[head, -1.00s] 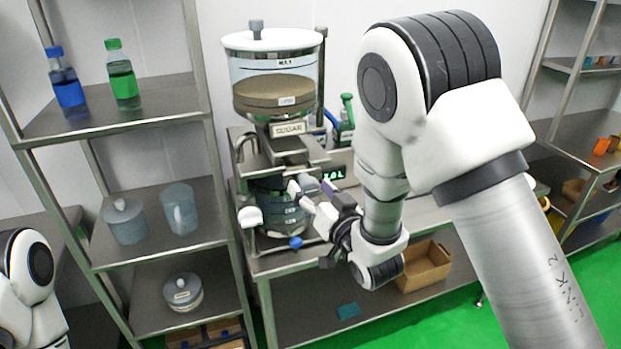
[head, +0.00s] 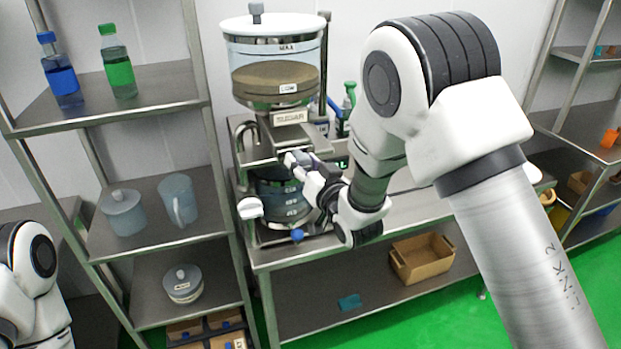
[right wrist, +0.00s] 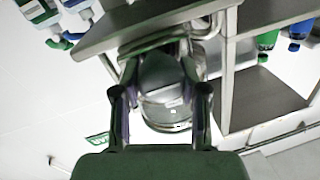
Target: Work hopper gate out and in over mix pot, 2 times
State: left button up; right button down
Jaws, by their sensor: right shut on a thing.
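The sugar hopper (head: 275,62) stands over the bench, a clear drum part-filled with brown contents. Its gate (head: 318,145) is a metal slide under the hopper's label. The mix pot (head: 272,188), a grey see-through pot with level marks, stands below it. My right gripper (head: 297,161) is at the front of the gate, above the pot, and is shut on the gate; its fingers hide the held part. In the right wrist view, my two fingers (right wrist: 160,85) stand in front of the hopper (right wrist: 166,110). My left gripper is out of view.
A rack (head: 150,115) at the left holds blue and green bottles, a lidded pot and a jug. A blue knob (head: 297,235) sits low at the pot's front. My right arm covers much of the bench's right side.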

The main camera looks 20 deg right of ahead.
jog(key=shift+w+f, duration=0.15)
jog(key=shift+w, duration=0.65)
jog(key=shift+w+r, duration=0.1)
jog(key=shift+r, duration=0.15)
jog(key=c, duration=0.6)
grip_release()
jog(key=shift+w+a+f, duration=0.1)
jog(key=shift+w+f, duration=0.05)
jog(key=shift+w, duration=0.1)
jog(key=s, duration=0.4)
jog(key=s+d, duration=0.1)
jog(key=s, duration=0.2)
jog(key=s+d, duration=0.1)
jog(key=s, duration=0.3)
jog(key=shift+s, duration=0.35)
